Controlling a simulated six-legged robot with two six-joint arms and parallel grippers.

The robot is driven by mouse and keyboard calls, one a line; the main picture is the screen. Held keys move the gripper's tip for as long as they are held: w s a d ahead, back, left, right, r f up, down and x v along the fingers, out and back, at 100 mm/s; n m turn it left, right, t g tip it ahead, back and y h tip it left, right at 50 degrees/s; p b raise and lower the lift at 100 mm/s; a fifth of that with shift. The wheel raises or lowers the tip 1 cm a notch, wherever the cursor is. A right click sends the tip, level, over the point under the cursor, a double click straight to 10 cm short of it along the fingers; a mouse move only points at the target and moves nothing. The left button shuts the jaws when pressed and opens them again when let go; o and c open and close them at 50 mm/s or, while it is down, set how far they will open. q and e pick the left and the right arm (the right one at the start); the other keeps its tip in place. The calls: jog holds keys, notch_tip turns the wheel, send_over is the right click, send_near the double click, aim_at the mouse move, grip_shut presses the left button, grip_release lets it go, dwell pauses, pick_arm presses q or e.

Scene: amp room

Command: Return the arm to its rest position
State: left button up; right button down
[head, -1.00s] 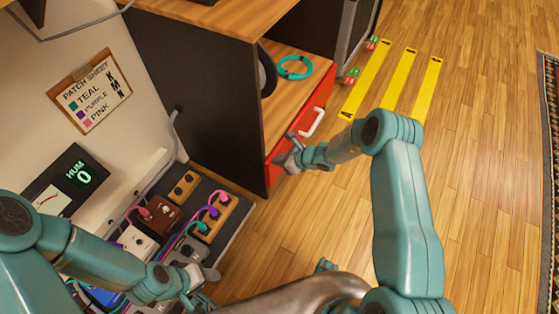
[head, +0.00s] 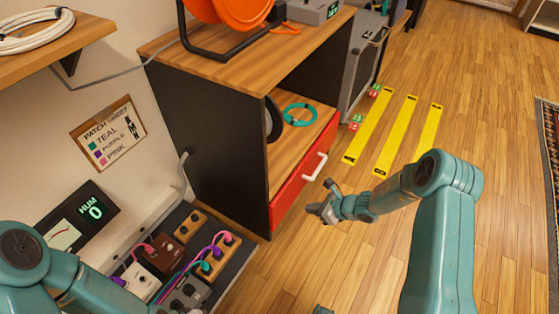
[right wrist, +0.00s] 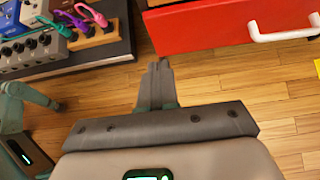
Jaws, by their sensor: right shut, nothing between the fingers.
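My right gripper (head: 322,211) is shut and empty, held over the wood floor in front of the red drawer (head: 305,178). The right wrist view also shows the gripper (right wrist: 159,80) with its fingers together and nothing between them. The red drawer front (right wrist: 220,25) and its white handle (right wrist: 275,30) are ahead of it and apart from the fingers. My left arm comes in at the lower left of the head view, with its gripper out of the picture.
A pedalboard (head: 230,262) with cabled pedals lies at lower left. The wooden cabinet (head: 205,130) holds a coiled teal cable (head: 300,113) and carries an orange reel (head: 222,8). Yellow floor strips (head: 396,135) lie right of it.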

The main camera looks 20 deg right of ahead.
jog(key=s+a+r+n+g+y, duration=0.1)
jog(key=a+r+n, duration=0.1)
jog(key=a, duration=0.6)
jog(key=s+a+f+n+g, duration=0.2)
jog(key=s+a+n+g, duration=0.45)
jog(key=s, duration=0.55)
jog(key=s+n+h, duration=0.3)
jog(key=s+n, duration=1)
jog(key=n, duration=0.3)
notch_tip(320, 180, up, 26)
jog(key=w+n+p, duration=0.1)
jog(key=p, duration=2.5)
jog(key=shift+w+t, duration=0.25)
jog(key=shift+t, duration=0.1)
